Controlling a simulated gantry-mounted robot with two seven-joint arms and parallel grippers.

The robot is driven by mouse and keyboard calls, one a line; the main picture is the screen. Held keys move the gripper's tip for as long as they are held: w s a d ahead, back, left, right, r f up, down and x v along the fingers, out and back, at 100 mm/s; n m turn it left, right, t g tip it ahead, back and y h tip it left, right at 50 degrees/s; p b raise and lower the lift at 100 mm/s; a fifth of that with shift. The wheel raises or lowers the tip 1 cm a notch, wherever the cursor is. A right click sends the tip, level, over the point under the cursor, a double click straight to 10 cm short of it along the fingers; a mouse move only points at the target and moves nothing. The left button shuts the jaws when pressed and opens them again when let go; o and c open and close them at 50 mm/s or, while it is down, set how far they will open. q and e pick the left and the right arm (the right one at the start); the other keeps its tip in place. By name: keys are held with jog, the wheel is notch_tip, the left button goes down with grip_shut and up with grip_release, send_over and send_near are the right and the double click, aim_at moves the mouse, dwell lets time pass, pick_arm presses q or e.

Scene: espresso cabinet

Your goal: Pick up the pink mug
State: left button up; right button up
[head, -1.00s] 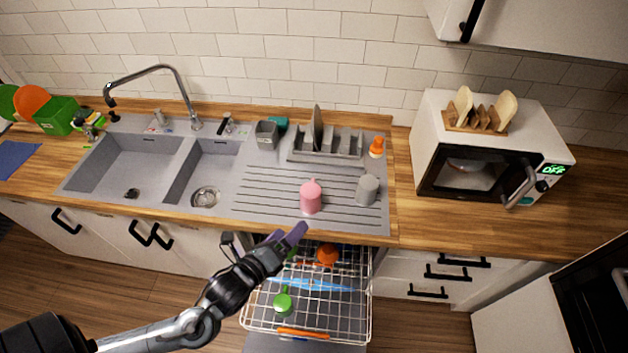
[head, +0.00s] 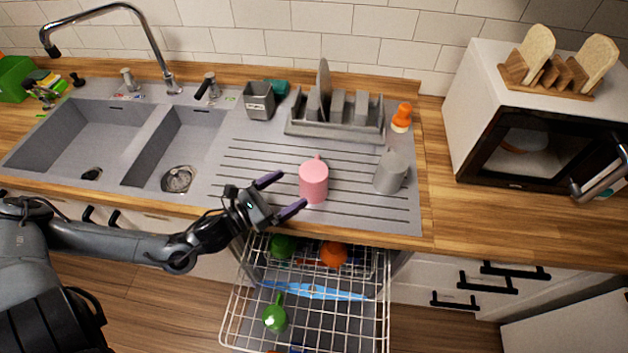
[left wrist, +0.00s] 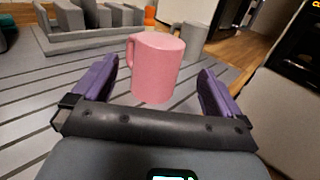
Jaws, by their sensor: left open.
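The pink mug (head: 313,182) stands on the grey ribbed drainboard, left of a grey mug (head: 390,172). In the left wrist view the pink mug (left wrist: 158,68) is ahead, in line with the gap between the fingers, its handle on the left. My left gripper (head: 281,195) is open and empty, just left of the pink mug, with its two purple fingers pointing toward it. In the left wrist view my left gripper (left wrist: 158,88) shows a finger on each side of the picture. My right gripper is in neither view.
A grey dish rack (head: 335,127) with a plate stands behind the mugs. A grey holder (head: 259,100) and an orange-capped bottle (head: 401,117) flank it. The sink (head: 85,140) lies left. The open dishwasher rack (head: 310,310) is below the counter, the microwave (head: 540,130) at right.

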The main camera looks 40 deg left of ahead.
aim_at(324, 167)
pick_arm(q)
jog(key=shift+b+x, duration=0.65)
jog(key=shift+x, duration=4)
jog(key=shift+r, duration=0.2)
jog(key=c, duration=0.9)
jog(key=shift+r, duration=0.1)
jog(key=shift+c, duration=0.9)
jog(key=shift+r, duration=0.15)
